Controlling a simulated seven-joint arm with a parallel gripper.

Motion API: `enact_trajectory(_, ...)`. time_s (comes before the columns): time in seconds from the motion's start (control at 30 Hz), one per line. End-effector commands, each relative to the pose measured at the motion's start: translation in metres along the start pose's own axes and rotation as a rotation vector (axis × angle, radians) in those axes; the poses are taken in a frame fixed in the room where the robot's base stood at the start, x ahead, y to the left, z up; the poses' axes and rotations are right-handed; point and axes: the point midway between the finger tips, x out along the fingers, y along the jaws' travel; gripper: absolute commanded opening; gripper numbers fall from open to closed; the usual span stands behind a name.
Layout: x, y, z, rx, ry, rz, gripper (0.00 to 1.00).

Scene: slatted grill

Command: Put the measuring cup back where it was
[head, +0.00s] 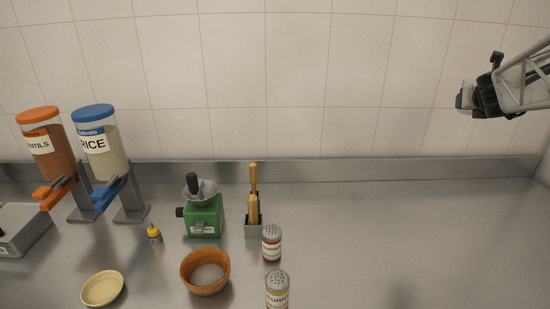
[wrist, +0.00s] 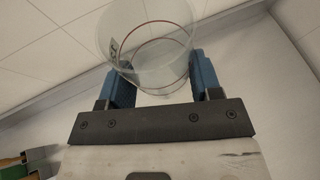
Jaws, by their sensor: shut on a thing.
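The measuring cup (wrist: 150,42) is a clear, round vessel with a thin red line around it and dark marks on its side. In the wrist view it sits between the two blue fingers of my gripper (wrist: 163,80), which is shut on it. In the head view my gripper (head: 468,97) is high at the upper right, raised well above the counter in front of the tiled wall. The cup is small and hard to make out there.
The steel counter (head: 430,240) is bare on the right.

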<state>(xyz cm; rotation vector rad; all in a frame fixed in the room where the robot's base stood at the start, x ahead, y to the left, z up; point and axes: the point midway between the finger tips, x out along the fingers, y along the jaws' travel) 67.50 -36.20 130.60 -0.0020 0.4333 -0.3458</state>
Motion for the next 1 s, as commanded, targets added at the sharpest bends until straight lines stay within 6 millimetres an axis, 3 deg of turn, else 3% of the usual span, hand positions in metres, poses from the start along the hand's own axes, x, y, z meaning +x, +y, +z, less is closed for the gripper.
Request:
enact_trajectory(0.27,-0.014,0.047,-0.025,-0.033,-0.009,0.087,0.34)
enact_trajectory(0.47,-0.03,0.094,-0.051,-0.069,-0.018,0.181,0.34)
enact_trajectory(1.0,-0.112,0.249,-0.161,-0.221,-0.049,0.564,0.34)
